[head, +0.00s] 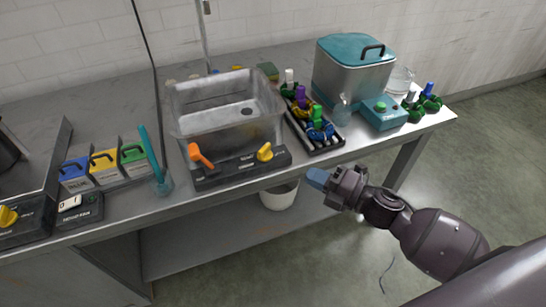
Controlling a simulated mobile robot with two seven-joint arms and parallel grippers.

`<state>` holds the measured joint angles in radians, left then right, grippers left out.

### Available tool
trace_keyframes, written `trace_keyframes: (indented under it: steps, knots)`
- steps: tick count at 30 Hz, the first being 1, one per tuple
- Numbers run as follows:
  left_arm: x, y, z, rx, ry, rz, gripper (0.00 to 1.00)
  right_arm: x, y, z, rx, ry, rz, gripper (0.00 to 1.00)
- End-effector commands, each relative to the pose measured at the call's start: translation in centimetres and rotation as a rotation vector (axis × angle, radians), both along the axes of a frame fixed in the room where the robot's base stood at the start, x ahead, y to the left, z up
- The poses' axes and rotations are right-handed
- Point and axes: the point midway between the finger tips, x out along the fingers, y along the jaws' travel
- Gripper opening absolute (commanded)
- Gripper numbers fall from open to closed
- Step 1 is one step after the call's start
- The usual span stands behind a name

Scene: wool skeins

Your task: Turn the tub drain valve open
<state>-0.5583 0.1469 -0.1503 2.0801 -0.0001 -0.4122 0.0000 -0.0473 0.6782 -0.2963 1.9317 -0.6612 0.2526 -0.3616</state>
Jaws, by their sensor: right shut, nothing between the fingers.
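The clear tub (228,133) stands on the steel bench, with a dark drain hole (247,112) in its floor. On the black panel at its front are an orange lever handle (200,156) at the left, tilted, and a yellow knob (265,153) at the right. The labels are too small to read, so I cannot tell which one is the drain valve. My right gripper (318,178) is shut and empty, in the air off the bench's front edge. It is right of and lower in the picture than the yellow knob, and apart from it. My left gripper is out of view.
A rack of colored skeins (314,124) sits right of the tub. Beyond it are a teal-lidded steel box (352,77) and a teal button unit (382,113). Blue, yellow and green bins (104,167) and a jar with a teal stick (162,182) stand left. A white bucket (279,195) is below.

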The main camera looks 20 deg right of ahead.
Motion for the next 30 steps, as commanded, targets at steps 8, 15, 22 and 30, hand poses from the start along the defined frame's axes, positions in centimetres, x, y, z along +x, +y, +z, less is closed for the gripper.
trace_keyframes:
  steps: [8,15,22,30]
  knots:
    - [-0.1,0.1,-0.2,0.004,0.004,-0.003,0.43,3.7,2.9,0.0,0.000,-0.001,0.003,0.00]
    - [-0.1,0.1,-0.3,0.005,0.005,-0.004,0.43,6.6,5.4,0.0,0.000,-0.001,0.003,0.00]
    - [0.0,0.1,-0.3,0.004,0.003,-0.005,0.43,8.5,6.9,-0.1,-0.001,0.001,0.002,0.00]
    - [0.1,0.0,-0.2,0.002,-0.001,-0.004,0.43,9.1,7.4,0.0,0.000,0.000,0.002,0.00]
